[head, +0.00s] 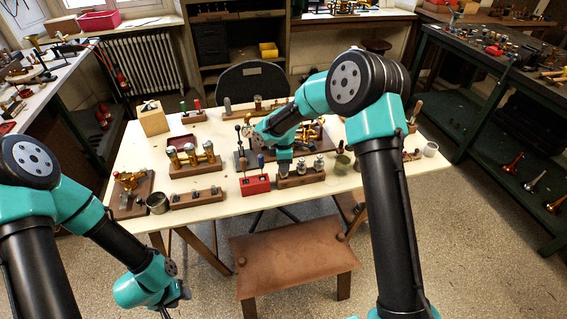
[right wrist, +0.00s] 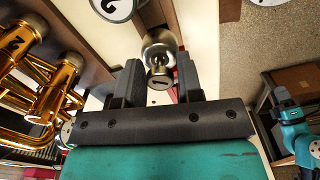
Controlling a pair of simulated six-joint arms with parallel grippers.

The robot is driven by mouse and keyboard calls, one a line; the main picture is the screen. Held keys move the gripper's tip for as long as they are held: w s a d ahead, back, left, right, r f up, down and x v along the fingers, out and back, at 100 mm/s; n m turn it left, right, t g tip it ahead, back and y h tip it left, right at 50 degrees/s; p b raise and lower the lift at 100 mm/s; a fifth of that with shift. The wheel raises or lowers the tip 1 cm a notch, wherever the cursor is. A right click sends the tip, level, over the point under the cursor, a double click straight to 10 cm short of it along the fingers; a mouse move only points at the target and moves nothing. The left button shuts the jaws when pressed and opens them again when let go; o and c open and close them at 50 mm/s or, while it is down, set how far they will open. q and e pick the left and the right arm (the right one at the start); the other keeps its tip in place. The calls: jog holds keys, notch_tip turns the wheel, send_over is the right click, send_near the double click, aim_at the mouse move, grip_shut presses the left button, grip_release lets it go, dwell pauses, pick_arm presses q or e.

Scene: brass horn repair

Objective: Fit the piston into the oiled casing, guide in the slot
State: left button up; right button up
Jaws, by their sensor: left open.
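My right gripper (head: 284,170) is over the left end of a wooden rack (head: 302,180) of silver pistons. In the right wrist view, its two dark fingers (right wrist: 158,82) stand either side of a silver piston (right wrist: 160,52) marked 1. Whether they grip it is not clear. A brass horn with gold valve casings (right wrist: 48,88) shows beside the gripper in that view; it lies behind the rack in the head view (head: 316,132). The guide and slot cannot be made out. My left gripper (head: 180,294) is open and empty, low in front of the table.
A red box (head: 255,186) stands left of the rack. A green-brown cup (head: 342,164) stands at the right. A brown stool (head: 292,268) is in front.

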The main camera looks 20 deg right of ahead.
grip_shut()
jog(key=shift+r, duration=0.1)
jog(key=shift+r, duration=0.1)
jog(key=shift+r, duration=4.8)
